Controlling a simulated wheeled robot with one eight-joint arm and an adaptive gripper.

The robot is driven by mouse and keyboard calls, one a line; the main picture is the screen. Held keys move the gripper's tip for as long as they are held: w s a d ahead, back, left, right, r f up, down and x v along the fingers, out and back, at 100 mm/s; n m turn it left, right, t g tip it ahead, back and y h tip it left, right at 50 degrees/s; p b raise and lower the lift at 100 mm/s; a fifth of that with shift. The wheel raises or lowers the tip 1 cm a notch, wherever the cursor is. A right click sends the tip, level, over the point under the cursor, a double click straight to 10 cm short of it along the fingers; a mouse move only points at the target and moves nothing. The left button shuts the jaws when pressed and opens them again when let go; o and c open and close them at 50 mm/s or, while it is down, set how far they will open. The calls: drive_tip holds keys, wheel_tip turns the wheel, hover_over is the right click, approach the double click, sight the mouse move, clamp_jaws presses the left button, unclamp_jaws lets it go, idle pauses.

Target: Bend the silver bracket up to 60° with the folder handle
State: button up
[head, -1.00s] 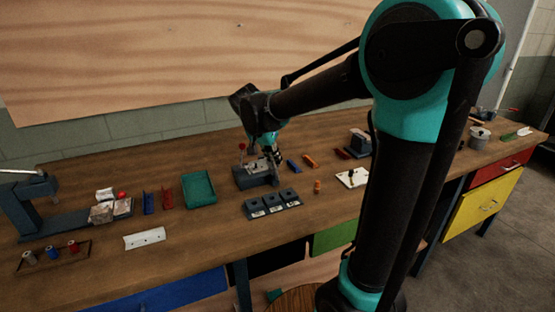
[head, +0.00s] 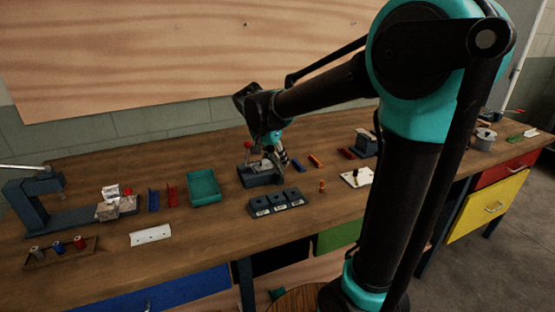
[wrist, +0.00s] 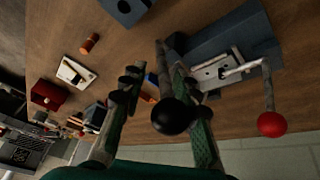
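The blue-grey folder (head: 262,179) stands mid-bench and fills the upper right of the wrist view (wrist: 232,32). A silver plate, apparently the bracket (wrist: 212,72), lies flat on it under a silver rod; its exact bend is unclear. That rod ends in a red knob (wrist: 271,124). A black ball knob (wrist: 169,117) on a slim rod, apparently the folder handle, appears close to my right finger and partly covers it. My gripper (wrist: 151,72) is open, its fingers apart; in the head view it is at the folder's right side (head: 278,153). Contact with the knob cannot be told.
Blue (head: 299,166) and orange (head: 315,161) strips, a small orange cylinder (head: 322,186) and a white plate (head: 357,178) lie to the right.

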drive_tip(key=v, duration=1.2)
drive_tip(key=shift+s, duration=0.1)
